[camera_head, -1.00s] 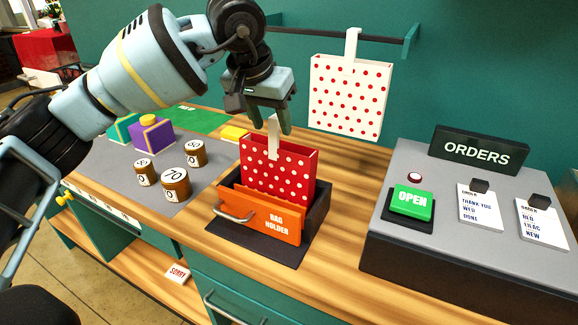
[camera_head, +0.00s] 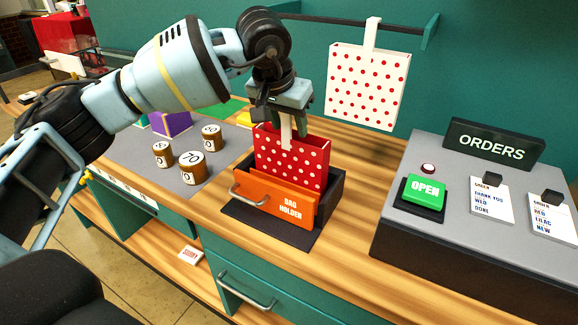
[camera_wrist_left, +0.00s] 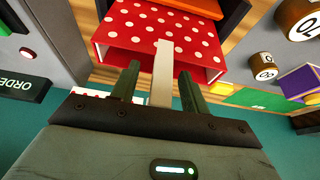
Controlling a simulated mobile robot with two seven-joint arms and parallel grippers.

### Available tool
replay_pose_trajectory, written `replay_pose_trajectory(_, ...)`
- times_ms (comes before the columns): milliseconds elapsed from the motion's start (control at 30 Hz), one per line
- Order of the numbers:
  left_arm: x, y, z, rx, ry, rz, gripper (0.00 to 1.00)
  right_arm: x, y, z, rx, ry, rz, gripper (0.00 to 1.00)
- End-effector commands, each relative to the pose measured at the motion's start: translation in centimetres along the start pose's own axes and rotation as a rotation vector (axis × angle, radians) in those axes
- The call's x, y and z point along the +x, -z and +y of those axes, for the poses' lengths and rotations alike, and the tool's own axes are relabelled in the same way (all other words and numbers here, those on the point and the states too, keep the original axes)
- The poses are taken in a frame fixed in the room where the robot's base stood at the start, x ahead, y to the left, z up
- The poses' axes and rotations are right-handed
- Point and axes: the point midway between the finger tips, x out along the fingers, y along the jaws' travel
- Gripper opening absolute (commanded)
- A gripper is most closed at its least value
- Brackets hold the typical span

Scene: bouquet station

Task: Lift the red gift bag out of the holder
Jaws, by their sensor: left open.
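The red gift bag (camera_head: 291,163) with white dots stands upright in the bag holder, a dark box with an orange front (camera_head: 273,203) marked BAG HOLDER. A pale strap (camera_head: 286,132) rises from the bag's top. My left gripper (camera_head: 287,126) points down over the bag, open, with its fingers on either side of the strap. In the left wrist view the strap (camera_wrist_left: 162,75) stands between the two fingers (camera_wrist_left: 158,85), with a gap showing on each side, and the red bag (camera_wrist_left: 160,30) lies beyond. My right gripper is not in view.
A white bag with red dots (camera_head: 366,88) hangs from a rail at the back. Several brown weights (camera_head: 191,167) stand on the grey mat to the left. The orders console (camera_head: 470,210) with a green OPEN button (camera_head: 426,188) stands right of the holder.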

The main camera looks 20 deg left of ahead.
Motion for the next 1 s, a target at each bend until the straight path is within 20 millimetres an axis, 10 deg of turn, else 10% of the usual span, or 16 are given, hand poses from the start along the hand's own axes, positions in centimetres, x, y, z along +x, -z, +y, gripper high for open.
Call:
replay_pose_trajectory(433, 1.9, 0.1, 0.0, 0.0, 0.0, 0.002, 0.45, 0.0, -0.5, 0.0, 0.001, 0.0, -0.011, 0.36)
replay_pose_trajectory(767, 1.9, 0.1, 0.0, 0.0, 0.0, 0.002, 0.02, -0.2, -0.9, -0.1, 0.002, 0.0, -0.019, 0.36)
replay_pose_trajectory(1000, 1.9, 0.1, 0.0, 0.0, -0.001, 0.003, 0.0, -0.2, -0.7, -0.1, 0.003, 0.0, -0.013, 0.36)
